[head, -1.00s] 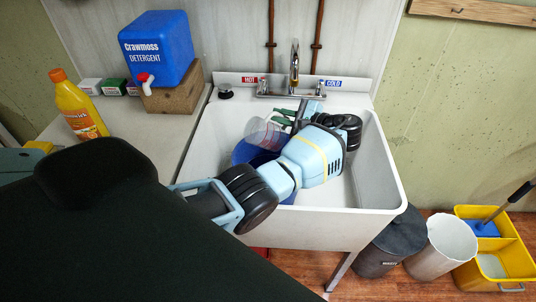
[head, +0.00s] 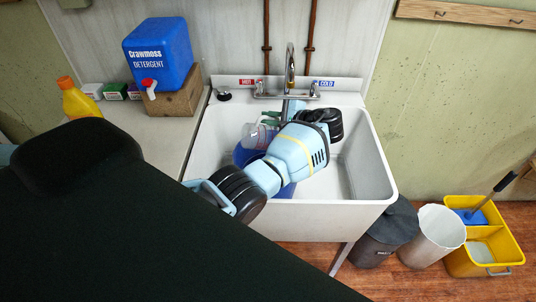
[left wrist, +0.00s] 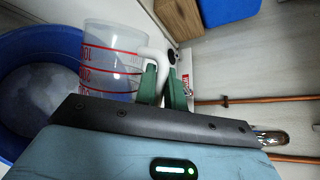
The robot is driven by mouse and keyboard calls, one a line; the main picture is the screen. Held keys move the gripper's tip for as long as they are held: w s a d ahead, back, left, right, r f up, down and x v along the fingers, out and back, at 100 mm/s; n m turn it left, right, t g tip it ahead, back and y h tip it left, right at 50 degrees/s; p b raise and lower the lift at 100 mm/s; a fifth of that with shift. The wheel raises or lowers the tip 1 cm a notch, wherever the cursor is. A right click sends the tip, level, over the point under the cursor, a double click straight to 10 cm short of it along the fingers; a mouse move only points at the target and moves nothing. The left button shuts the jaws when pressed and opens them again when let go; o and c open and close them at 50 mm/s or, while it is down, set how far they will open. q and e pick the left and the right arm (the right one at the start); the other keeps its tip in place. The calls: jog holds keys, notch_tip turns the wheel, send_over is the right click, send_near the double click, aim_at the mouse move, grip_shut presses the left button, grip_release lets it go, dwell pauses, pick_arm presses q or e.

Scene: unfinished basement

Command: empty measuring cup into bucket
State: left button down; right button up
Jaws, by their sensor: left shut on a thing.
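My left gripper (left wrist: 165,88), with green fingers, is shut on the white handle of the clear measuring cup (left wrist: 112,62), which has red markings. In the head view the cup (head: 254,136) is partly hidden behind my light-blue wrist, over the sink's left part. The blue bucket (left wrist: 58,42) stands in the sink, and the cup is beside or over its rim in the left wrist view. Pale grey-white contents show inside the bucket. In the head view the bucket (head: 241,156) is mostly hidden by my arm. I cannot tell the cup's exact tilt or its contents.
The white sink (head: 376,150) has a faucet (head: 290,68) at its back. Bins and a yellow mop bucket (head: 485,258) stand on the floor at right. The sink's right side is clear.

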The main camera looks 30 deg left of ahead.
aim_at(245, 137)
pick_arm(q)
jog(key=shift+s+a+r, duration=0.15)
jog(key=shift+r, duration=0.35)
jog(key=shift+s+a+f+n+t, duration=0.15)
jog(key=shift+n+t, duration=0.15)
jog(key=shift+s+a+f+h, duration=0.35)
jog(key=shift+s+h, duration=0.1)
jog(key=shift+h, duration=0.05)
jog(key=shift+s+a+n+t+h, duration=0.4)
jog(key=shift+s+a+n+h, duration=0.1)
jog(key=shift+s+n, duration=0.15)
pick_arm(e)
jog(key=shift+w+r, duration=0.5)
jog(key=shift+r, duration=0.15)
pick_arm(q)
jog(key=s+a, duration=0.1)
jog(key=s+f+n+t+h, duration=0.1)
jog(key=s+a+n+h, duration=0.1)
jog(key=shift+s+a+f+t, duration=0.2)
jog(key=shift+a+f+t, duration=0.1)
jog(key=shift+f+t, duration=0.1)
jog(key=shift+s+a, duration=0.15)
jog(key=shift+s+f+t, duration=0.1)
jog(key=shift+t, duration=0.2)
